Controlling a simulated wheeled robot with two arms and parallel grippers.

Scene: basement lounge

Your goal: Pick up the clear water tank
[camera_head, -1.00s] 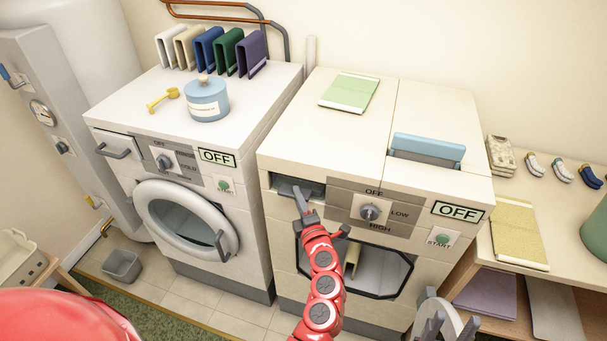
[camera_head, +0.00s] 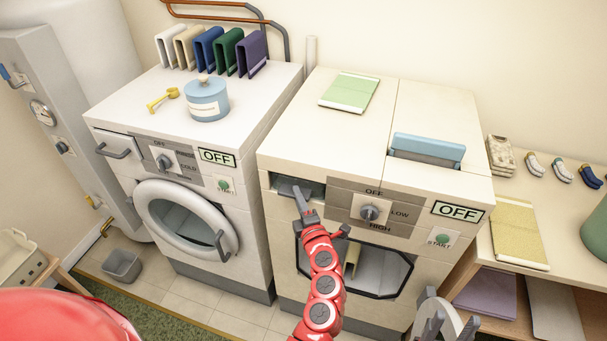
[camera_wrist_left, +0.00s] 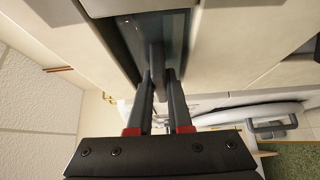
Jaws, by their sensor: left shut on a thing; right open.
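The clear water tank (camera_head: 316,188) sits in the slot at the upper left of the right machine's front. Only its front shows, with a dark grey handle (camera_head: 287,187). It also shows in the left wrist view as a dark glassy face (camera_wrist_left: 177,48). My left gripper (camera_head: 302,196) is at the slot, its fingers shut on the handle. In the left wrist view the two fingers (camera_wrist_left: 158,84) close on the upright handle bar. The tank's body is hidden inside the machine.
The right machine (camera_head: 345,150) has an open drum hatch (camera_head: 385,270) below the slot. A white washer (camera_head: 180,130) stands to its left. A wooden shelf table (camera_head: 560,240) stands close at the right. Tiled floor (camera_head: 215,315) is clear in front of the washer.

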